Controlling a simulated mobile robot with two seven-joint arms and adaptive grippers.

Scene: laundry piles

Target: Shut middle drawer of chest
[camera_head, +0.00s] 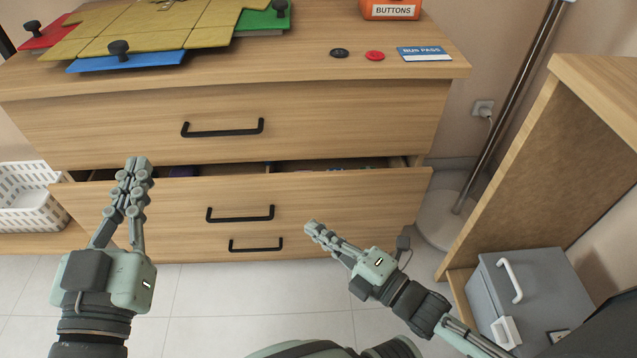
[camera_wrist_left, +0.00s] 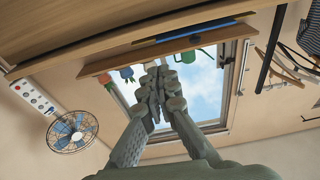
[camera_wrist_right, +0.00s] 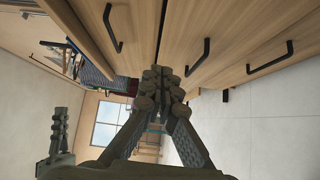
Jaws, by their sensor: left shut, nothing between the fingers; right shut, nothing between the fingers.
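The chest is light wood with black bar handles. Its middle drawer (camera_head: 340,205) stands part-way open in the head view, with a dark gap along its top and some contents showing inside. The top drawer (camera_head: 330,115) is closed. My left gripper (camera_head: 138,163) is shut and empty at the left end of the middle drawer's front. My right gripper (camera_head: 312,227) is shut and empty by the lower front, right of the middle handle (camera_head: 240,214); contact cannot be told. In the right wrist view, my right gripper (camera_wrist_right: 162,75) is close to the drawer fronts.
A white basket (camera_head: 30,195) is at left. A lamp pole (camera_head: 508,105) and wooden unit with a grey box (camera_head: 535,290) are at right.

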